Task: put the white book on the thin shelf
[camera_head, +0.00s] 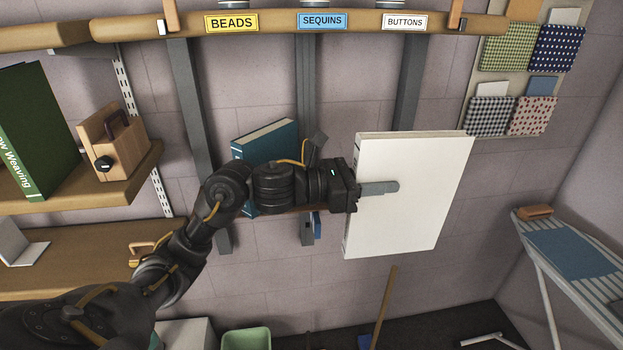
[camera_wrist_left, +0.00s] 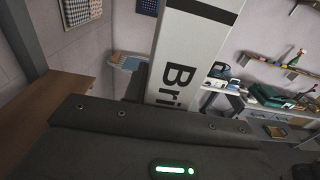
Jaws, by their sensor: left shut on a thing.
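The white book (camera_head: 425,190) is held upright and slightly tilted in front of the wall. My left gripper (camera_head: 380,188) is shut on its left edge, with one finger lying across the cover. In the left wrist view the white book (camera_wrist_left: 192,55) shows its spine with dark letters "Bri". The thin shelf (camera_head: 287,211) is on the wall behind my left wrist; the gripper and book hide much of it. A blue book (camera_head: 262,142) stands on it, partly behind my arm. My right gripper is not in view.
A rail with labels BEADS, SEQUINS and BUTTONS (camera_head: 404,21) runs above. At left, a shelf (camera_head: 100,195) holds a green book (camera_head: 38,125) and a wooden box (camera_head: 118,145). An ironing board (camera_head: 570,255) stands at right. A wooden pole (camera_head: 385,300) leans below the book.

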